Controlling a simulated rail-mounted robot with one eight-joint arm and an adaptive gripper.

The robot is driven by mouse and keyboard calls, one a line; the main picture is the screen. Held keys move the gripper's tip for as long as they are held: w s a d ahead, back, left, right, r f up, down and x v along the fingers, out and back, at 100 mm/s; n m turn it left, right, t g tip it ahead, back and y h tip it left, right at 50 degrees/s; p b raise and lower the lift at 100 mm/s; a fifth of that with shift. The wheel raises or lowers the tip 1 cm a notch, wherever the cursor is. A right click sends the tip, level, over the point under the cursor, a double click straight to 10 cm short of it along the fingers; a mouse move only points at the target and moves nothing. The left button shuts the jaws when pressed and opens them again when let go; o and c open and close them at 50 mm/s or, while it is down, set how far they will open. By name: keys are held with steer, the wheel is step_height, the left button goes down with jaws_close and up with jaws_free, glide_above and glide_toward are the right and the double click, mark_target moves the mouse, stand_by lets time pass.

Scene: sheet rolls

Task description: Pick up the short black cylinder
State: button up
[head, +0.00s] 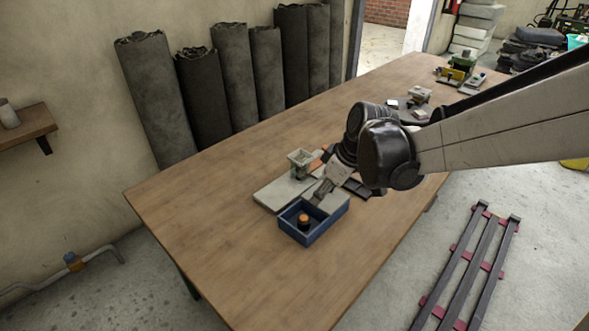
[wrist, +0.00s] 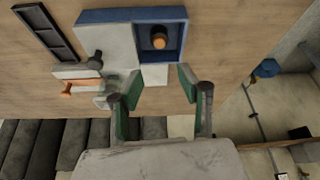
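A blue open box (head: 296,235) stands on the wooden table. Inside it is a short dark cylinder with an orange top (head: 303,221). The same cylinder shows in the wrist view (wrist: 158,39), inside the blue box (wrist: 165,13). It is the only short dark cylinder I can make out in the box. My gripper (wrist: 159,78) has its two green-padded fingers spread apart, with nothing between them. In the wrist view the fingertips lie below the box in the picture, apart from the cylinder. In the head view my gripper (head: 324,187) is over the box's far side.
A pale board (head: 278,193) lies beside the box, with a grey holder (head: 300,160) on it. An orange-handled tool (wrist: 80,88) and a black frame (wrist: 48,34) lie nearby. Tall dark rolls (head: 160,98) lean against the wall. The table's near left is clear.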

mark_target(304, 218)
steer(key=b+x, duration=0.2)
steer(key=x, duration=1.2)
steer(key=shift+d+f, duration=0.1)
jaws_close()
